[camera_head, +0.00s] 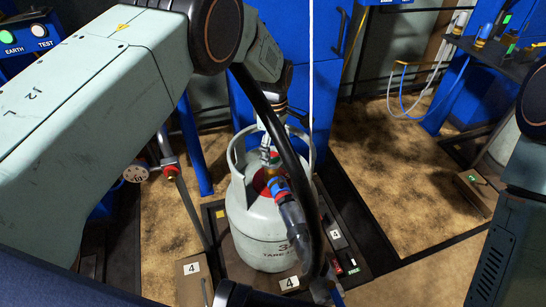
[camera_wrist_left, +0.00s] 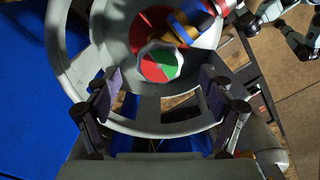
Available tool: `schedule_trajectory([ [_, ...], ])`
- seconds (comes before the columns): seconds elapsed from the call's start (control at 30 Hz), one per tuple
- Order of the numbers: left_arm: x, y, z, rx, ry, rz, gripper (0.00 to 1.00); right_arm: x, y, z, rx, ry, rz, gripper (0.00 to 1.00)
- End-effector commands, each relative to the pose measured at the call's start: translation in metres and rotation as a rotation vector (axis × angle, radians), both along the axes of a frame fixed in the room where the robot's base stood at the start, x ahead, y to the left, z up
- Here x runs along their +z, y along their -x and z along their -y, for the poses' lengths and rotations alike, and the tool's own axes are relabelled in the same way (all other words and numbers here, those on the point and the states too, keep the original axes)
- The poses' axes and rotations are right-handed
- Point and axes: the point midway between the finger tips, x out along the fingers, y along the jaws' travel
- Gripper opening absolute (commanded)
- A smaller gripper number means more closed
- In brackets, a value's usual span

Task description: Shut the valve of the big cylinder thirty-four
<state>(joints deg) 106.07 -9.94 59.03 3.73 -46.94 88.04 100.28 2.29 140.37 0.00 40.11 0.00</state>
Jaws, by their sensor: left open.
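The big grey-white cylinder (camera_head: 262,225) stands upright on a scale, with a guard collar around its top. A partly cut-off "3" and "TARE" show on its side. In the left wrist view its valve handwheel (camera_wrist_left: 160,64), with red and green sectors and a pale rim, sits inside the collar (camera_wrist_left: 165,127). My left gripper (camera_wrist_left: 162,86) is open, its two fingers apart on either side below the handwheel, with nothing between them. In the head view my left gripper (camera_head: 271,140) is over the collar, partly hidden by the black hose.
A hose with a blue and red coupling (camera_head: 277,186) runs from the valve over the cylinder's front. A pressure gauge (camera_head: 136,172) is at left. Blue posts and cabinets (camera_head: 325,90) stand behind. Number 4 plates (camera_head: 289,283) lie in front. Brown floor is open at right.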

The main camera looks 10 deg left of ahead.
Motion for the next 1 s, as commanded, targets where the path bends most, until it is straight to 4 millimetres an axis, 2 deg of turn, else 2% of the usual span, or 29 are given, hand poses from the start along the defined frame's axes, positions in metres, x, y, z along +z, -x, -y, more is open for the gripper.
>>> schedule_trajectory([
  [0.03,-0.011,0.000,0.000,0.001,0.000,-0.001,0.82,-0.005,0.000,0.000,0.000,0.000,0.000,0.40],
  [0.2,-0.026,0.000,0.000,0.001,0.001,0.001,0.82,-0.011,0.000,0.000,0.000,0.000,0.000,0.40],
  [0.57,-0.030,-0.002,-0.001,0.001,0.000,0.002,0.82,-0.011,0.000,0.000,0.000,0.000,0.000,0.40],
  [1.0,-0.030,-0.001,-0.001,0.000,0.000,0.001,0.45,-0.011,0.000,0.000,0.000,0.000,0.000,0.40],
])
